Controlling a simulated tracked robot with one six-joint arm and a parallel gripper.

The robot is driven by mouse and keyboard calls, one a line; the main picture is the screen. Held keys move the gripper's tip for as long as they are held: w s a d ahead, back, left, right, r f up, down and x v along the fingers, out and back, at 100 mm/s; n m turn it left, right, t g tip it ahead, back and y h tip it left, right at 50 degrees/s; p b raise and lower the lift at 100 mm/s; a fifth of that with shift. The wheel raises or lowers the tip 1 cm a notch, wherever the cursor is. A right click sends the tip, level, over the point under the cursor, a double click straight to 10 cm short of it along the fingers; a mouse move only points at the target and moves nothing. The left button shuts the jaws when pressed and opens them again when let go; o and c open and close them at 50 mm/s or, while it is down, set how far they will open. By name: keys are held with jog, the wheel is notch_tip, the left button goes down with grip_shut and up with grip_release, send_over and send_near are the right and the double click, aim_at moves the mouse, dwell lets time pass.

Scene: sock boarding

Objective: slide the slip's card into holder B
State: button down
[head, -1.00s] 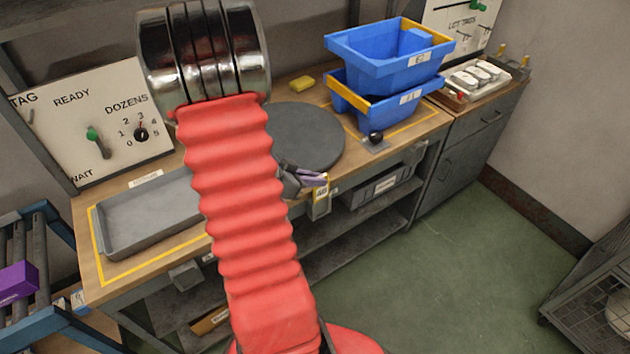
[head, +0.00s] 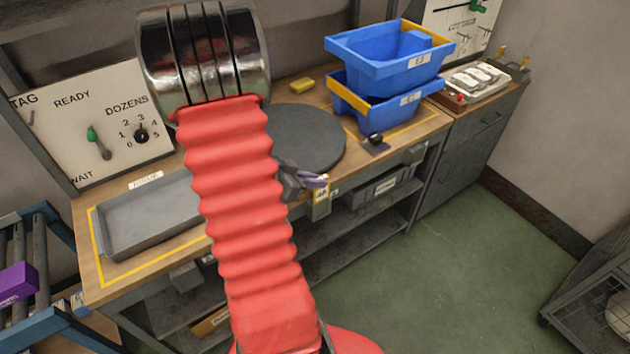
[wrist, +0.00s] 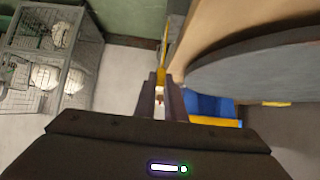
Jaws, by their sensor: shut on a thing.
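My gripper (head: 314,181) is at the front edge of the bench, partly hidden behind my red arm. It is shut on a thin piece, which I take to be the slip's card; a yellow strip (wrist: 162,72) shows at the fingertips in the wrist view. In the head view, a small grey holder (head: 321,210) with a yellow-edged face hangs on the bench's front edge, just below the fingertips. Its letter is too small to read. I cannot tell whether the card touches the holder or is inside it.
A round grey plate (head: 310,135) lies on the bench behind the gripper. Blue bins (head: 385,65) stand stacked at the back right, with a black knob (head: 376,138) before them. A grey tray (head: 145,240) is at left. The floor in front is clear.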

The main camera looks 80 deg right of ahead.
aim_at(315, 205)
jog(key=shift+f, duration=3.5)
dwell(1.0)
jog(key=c, duration=1.7)
grip_release()
jog(key=shift+c, duration=0.2)
jog(key=shift+w, duration=0.15)
jog(key=shift+w+a+r, duration=0.3)
jog(key=shift+w+r, duration=0.05)
jog(key=shift+r, duration=0.05)
jog(key=v, duration=1.2)
jog(key=shift+a, duration=0.25)
jog(key=shift+s, duration=0.15)
